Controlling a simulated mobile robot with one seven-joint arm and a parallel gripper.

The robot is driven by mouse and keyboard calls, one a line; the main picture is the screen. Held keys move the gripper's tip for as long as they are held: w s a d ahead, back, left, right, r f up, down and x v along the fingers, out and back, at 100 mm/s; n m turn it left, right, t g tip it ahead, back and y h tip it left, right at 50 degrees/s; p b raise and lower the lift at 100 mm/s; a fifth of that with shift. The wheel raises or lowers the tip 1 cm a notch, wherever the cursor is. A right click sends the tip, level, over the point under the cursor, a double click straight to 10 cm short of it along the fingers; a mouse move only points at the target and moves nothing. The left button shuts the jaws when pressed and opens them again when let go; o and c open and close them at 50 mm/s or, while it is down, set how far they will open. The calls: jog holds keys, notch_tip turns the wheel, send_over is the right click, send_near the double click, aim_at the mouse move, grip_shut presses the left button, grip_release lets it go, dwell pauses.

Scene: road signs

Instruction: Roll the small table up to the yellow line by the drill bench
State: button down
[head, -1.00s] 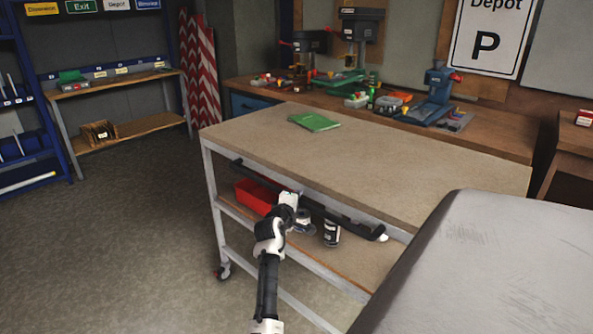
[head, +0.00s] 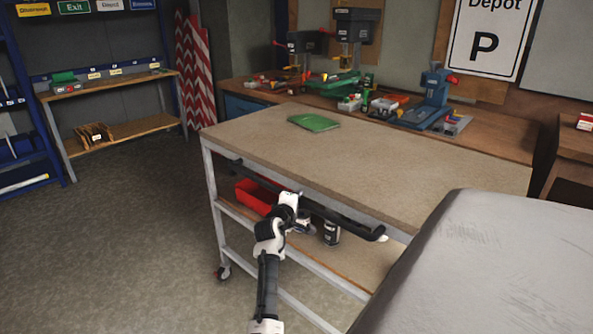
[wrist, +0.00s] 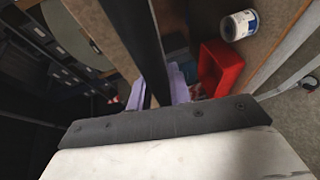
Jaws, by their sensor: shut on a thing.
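The small table (head: 400,165) is a wheeled cart with a tan top, a grey metal frame and a lower shelf. A black push handle (head: 342,220) runs along its near side. My gripper (head: 289,202) is shut on this handle left of its middle; the wrist view shows the black bar (wrist: 146,45) between the fingers (wrist: 160,88). One caster (head: 223,272) shows at the near left leg. The drill bench (head: 490,140) with its drill presses (head: 355,45) stands behind the table. I see no yellow line in either view; the floor beyond the table is hidden.
A green booklet (head: 314,122) lies on the tabletop. A red bin (head: 256,196) and cans (head: 331,233) are on the lower shelf. Blue racking (head: 30,120), a wooden shelf unit (head: 125,130) and striped boards (head: 195,75) stand left. The floor (head: 130,240) at left is clear.

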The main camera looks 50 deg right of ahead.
jog(key=shift+d+r, duration=0.1)
jog(key=shift+r, duration=0.2)
jog(key=c, duration=1.5)
grip_release()
jog(key=shift+d+f, duration=0.1)
jog(key=shift+o, duration=1)
jog(key=shift+d+f, duration=0.15)
jog(key=shift+a, duration=0.2)
jog(key=shift+s+a, duration=0.1)
jog(key=shift+a, duration=0.2)
jog(key=b+v, duration=0.2)
jog(key=v, duration=1.1)
